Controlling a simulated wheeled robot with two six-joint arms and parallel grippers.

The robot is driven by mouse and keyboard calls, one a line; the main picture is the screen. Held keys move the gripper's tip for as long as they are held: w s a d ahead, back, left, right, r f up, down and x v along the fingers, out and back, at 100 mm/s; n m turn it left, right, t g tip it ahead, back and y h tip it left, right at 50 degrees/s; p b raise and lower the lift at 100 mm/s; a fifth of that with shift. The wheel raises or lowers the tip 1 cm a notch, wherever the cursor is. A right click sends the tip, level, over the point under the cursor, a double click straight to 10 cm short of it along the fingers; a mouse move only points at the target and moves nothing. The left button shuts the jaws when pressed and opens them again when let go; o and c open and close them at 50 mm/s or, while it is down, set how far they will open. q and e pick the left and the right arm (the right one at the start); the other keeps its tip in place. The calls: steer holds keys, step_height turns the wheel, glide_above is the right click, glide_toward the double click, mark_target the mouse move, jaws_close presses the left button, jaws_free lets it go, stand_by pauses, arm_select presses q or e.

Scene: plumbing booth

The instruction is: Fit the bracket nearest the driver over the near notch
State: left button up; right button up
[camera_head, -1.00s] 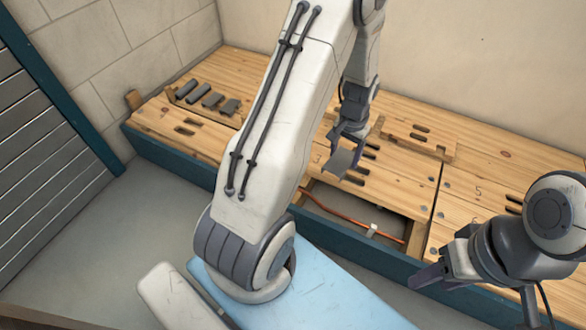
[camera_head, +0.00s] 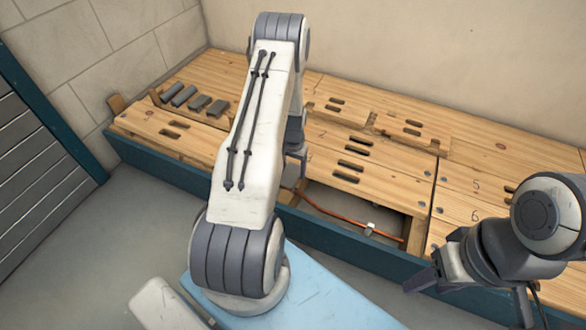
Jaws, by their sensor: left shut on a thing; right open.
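My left arm reaches over the wooden bench, and its gripper (camera_head: 297,152) shows only in part behind the arm's forearm. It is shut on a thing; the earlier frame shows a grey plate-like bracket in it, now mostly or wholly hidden. Several grey pieces (camera_head: 200,103), some rounded and some flat, lie in a wooden rack at the back left. I cannot tell the driver from other pieces. Dark slots (camera_head: 345,177) run in the boards near the opening; which edge bears the near notch is unclear. My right gripper (camera_head: 424,281) is open and empty at the front right.
An opening in the bench top shows an orange copper pipe (camera_head: 330,213) with a pale clip (camera_head: 369,229). The bench has a dark blue front edge (camera_head: 330,240). Boards (camera_head: 462,212) carry numbers at the right. A light blue panel (camera_head: 335,295) lies in front.

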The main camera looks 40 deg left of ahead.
mark_target(293, 177)
arm_select(q)
steer(key=shift+f+b, duration=1.55)
steer(key=shift+f, duration=0.35)
steer(key=shift+s+r+p, duration=0.1)
steer(key=shift+p, duration=0.55)
steer(key=shift+f, duration=0.3)
steer(key=shift+f+b, duration=0.8)
steer(key=shift+f, duration=0.55)
steer(key=shift+f, duration=0.25)
steer(key=o, duration=1.5)
